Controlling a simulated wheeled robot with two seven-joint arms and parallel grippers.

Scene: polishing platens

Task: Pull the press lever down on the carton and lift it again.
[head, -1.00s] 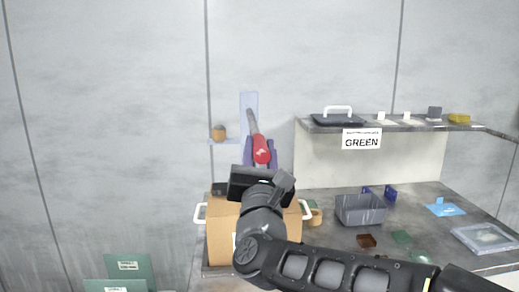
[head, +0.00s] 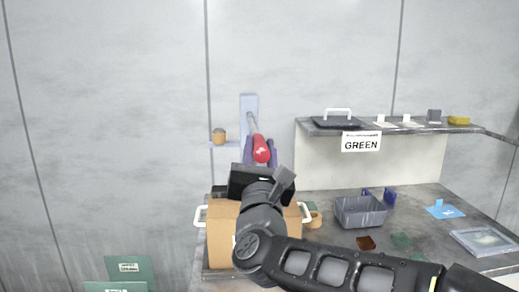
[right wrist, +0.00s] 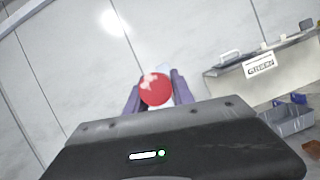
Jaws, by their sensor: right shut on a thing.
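The press lever is a grey rod with a red handle (head: 261,149), rising toward a pale blue upright (head: 248,104) at the wall. My right gripper (head: 261,152) is shut on the red handle, with a purple finger on each side. In the right wrist view the rounded red handle end (right wrist: 155,89) sits between the two fingers. The brown carton (head: 222,245) stands below, at the table's left end, partly hidden by my right wrist and arm. My left gripper is in neither view.
A grey bin (head: 360,212) and coloured plates lie on the table to the right. A shelf (head: 407,126) with a GREEN sign (head: 361,141) stands behind. Green boxes (head: 131,268) stand at the lower left. A small orange-brown object (head: 218,135) sits on a ledge by the upright.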

